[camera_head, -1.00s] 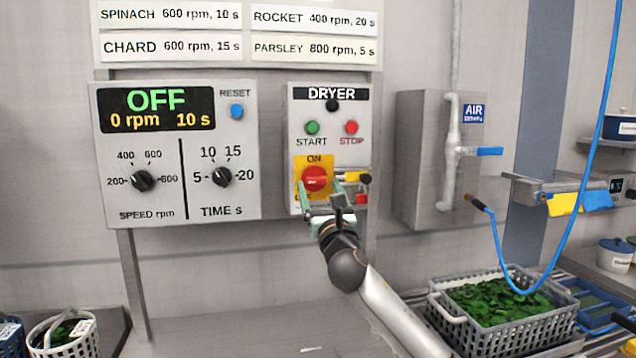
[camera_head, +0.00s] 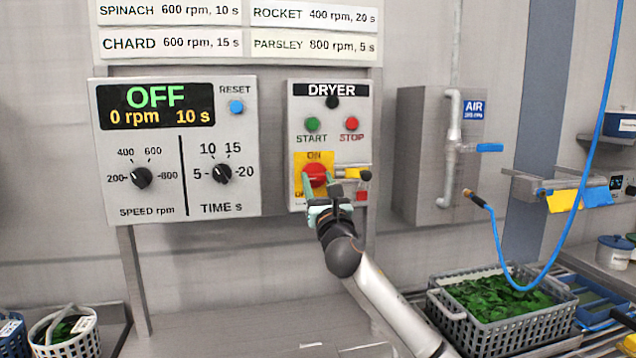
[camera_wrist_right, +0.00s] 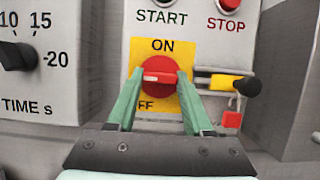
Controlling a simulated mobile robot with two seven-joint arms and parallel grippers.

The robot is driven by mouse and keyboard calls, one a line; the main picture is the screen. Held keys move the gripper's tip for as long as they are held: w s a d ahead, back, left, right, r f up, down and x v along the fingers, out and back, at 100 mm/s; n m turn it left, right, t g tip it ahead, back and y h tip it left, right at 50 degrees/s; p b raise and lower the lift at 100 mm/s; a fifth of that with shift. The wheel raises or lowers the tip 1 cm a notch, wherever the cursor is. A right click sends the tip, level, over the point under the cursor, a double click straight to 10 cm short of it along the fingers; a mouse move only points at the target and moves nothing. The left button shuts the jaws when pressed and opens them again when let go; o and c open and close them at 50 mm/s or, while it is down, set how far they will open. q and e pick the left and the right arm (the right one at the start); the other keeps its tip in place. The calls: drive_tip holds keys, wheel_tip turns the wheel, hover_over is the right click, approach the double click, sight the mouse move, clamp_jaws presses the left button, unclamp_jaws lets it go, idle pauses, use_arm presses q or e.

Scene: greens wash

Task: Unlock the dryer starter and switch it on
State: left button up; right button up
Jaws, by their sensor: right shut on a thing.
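The dryer starter panel (camera_head: 331,110) has a green START button (camera_head: 313,124), a red STOP button (camera_head: 352,124) and a red rotary switch (camera_head: 315,174) on a yellow ON/OFF plate. My right gripper (camera_head: 321,184) is shut on the red switch, one green finger on each side, as the right wrist view shows. My left gripper is not in view.
The speed and time panel (camera_head: 175,150) to the left reads OFF, 0 rpm, 10 s. Right are a grey box (camera_head: 420,150), a pipe with a blue valve handle (camera_head: 489,148), a blue air hose (camera_head: 497,245) and a grey crate (camera_head: 505,329) of greens.

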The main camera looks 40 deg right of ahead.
clamp_jaws()
drive_tip(key=shift+m, duration=0.4)
drive_tip(key=m+g+h, duration=0.1)
drive_tip(key=m, duration=0.1)
drive_tip(key=m+g+h+p, duration=0.1)
drive_tip(key=m, duration=0.2)
drive_tip(key=shift+w+a+r, duration=0.1)
drive_tip(key=shift+a, duration=0.05)
drive_tip(key=m+g+p, duration=0.1)
drive_tip(key=m, duration=0.1)
drive_tip(key=m+g+h+p, duration=0.1)
drive_tip(key=m, duration=0.2)
drive_tip(key=shift+a+r+h, duration=0.1)
drive_tip(key=shift+h, duration=0.2)
drive_tip(key=m+g+p, duration=0.1)
drive_tip(key=m, duration=0.2)
drive_tip(key=m+g+p, duration=0.2)
drive_tip(key=m, duration=0.1)
drive_tip(key=shift+r+m+h, duration=0.15)
drive_tip(key=shift+m+h, duration=0.15)
drive_tip(key=shift+m, duration=0.1)
drive_tip(key=shift+m+g+y+p, duration=0.35)
drive_tip(key=shift+m+p, duration=0.55)
drive_tip(key=shift+m, duration=0.3)
drive_tip(key=shift+m+g+y+p, duration=0.3)
drive_tip(key=shift+m+p, duration=0.55)
drive_tip(key=shift+m, duration=0.35)
